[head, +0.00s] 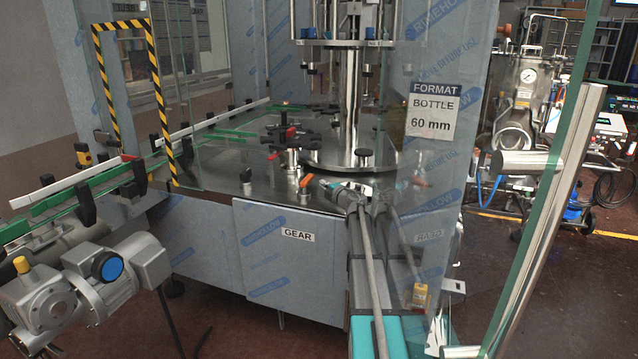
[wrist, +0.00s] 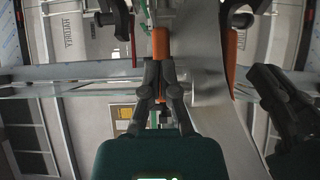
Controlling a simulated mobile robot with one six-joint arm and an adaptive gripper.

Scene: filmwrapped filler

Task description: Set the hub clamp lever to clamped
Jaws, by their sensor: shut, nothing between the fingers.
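My gripper (wrist: 161,72) is in the lower middle of the wrist view, its dark fingers together and empty. An orange handle (wrist: 161,43) lies just past the fingertips; I cannot tell whether they touch it. A second orange handle (wrist: 232,48) stands to the right, behind a curved grey plate. In the head view, a red lever (head: 287,133) on a dark clamp stands left of the steel column. A small orange lever (head: 306,181) sits near the table's front edge. No label shows which one is the hub clamp lever, and its setting cannot be read.
The steel machine table (head: 225,172) has several black knobs and clamps. Glass panels (head: 545,190) stand at the right. A conveyor with green rails (head: 70,190) enters from the left, above a grey motor (head: 120,270). Dark parts (wrist: 285,95) crowd the wrist view's right side.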

